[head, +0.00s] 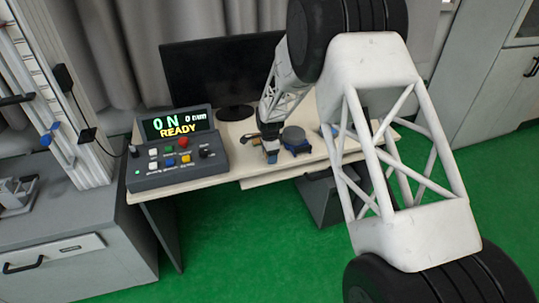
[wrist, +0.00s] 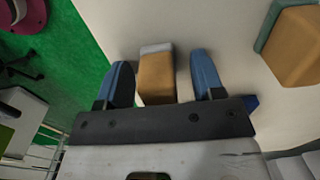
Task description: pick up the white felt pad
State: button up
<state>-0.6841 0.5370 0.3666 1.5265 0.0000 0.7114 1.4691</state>
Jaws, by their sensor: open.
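In the wrist view, a tan block with a pale grey-white layer (wrist: 156,48) on its far end lies on the light desk top. This layer looks like the white felt pad. My gripper (wrist: 160,80) is open, its two blue fingers on either side of the block, with a gap left and right. I cannot tell how far the fingertips are above the desk. In the head view my gripper (head: 271,153) is low over the desk's front part, and the pad cannot be made out there.
A second tan block (wrist: 297,45) with a green layer lies at the upper right of the wrist view. On the desk (head: 205,183) are a control box (head: 178,150) reading READY, a monitor (head: 215,72) and a grey round object (head: 293,136). The desk edge drops to green floor (head: 240,240).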

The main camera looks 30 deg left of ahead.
jog(key=c, duration=1)
jog(key=shift+r, duration=0.2)
jog(key=shift+r, duration=0.55)
notch_tip(320, 180, up, 2)
jog(key=s+d+r, duration=0.1)
jog(key=s+d, duration=0.9)
jog(key=s, duration=0.2)
jog(key=shift+s+r, duration=0.25)
jog(key=shift+s, duration=0.05)
